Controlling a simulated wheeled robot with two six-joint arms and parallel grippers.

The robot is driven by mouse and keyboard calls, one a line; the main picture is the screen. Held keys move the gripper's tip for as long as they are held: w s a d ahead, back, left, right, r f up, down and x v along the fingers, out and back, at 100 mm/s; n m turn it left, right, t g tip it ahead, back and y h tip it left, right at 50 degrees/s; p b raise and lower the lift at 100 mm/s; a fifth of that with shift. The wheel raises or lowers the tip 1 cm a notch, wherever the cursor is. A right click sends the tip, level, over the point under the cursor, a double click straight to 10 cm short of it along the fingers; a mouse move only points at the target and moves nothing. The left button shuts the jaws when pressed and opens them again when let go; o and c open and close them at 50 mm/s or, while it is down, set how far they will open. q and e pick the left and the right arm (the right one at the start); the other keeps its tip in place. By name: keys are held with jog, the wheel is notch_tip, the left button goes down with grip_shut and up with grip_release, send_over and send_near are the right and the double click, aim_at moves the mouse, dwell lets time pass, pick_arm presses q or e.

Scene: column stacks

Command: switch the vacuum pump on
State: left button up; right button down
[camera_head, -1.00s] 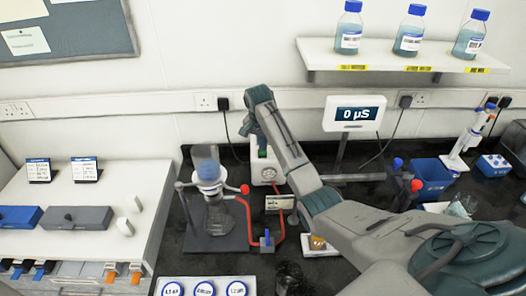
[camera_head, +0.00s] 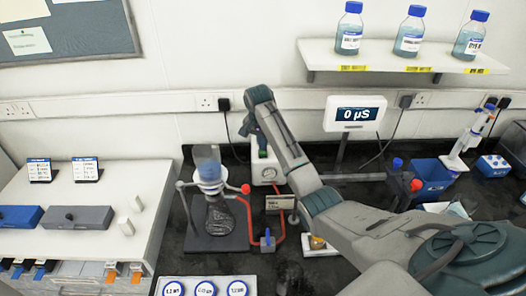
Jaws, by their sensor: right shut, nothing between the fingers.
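The vacuum pump (camera_head: 266,172) is a small white box with a round gauge on its front, standing at the back of the dark bench against the wall. My right arm reaches in from the lower right, bends at the top and comes down to the pump. My right gripper (camera_head: 261,145) is at the top of the pump, shut and holding nothing. It is small and partly hidden by my wrist, so I cannot tell whether it touches the pump. The pump's switch cannot be made out. My left gripper is not in view.
A filter flask (camera_head: 220,218) stands left of the pump in a stand. Red tubing (camera_head: 249,222) runs past a blue valve (camera_head: 267,241). A meter (camera_head: 354,114) reads 0 µS. A shelf (camera_head: 400,58) with bottles hangs at upper right. A white raised surface (camera_head: 85,215) is at left.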

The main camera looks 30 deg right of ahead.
aim_at(263, 153)
jog(key=shift+f, duration=0.85)
dwell(0.9)
jog(key=shift+r+p, duration=0.35)
jog(key=shift+r, duration=3.15)
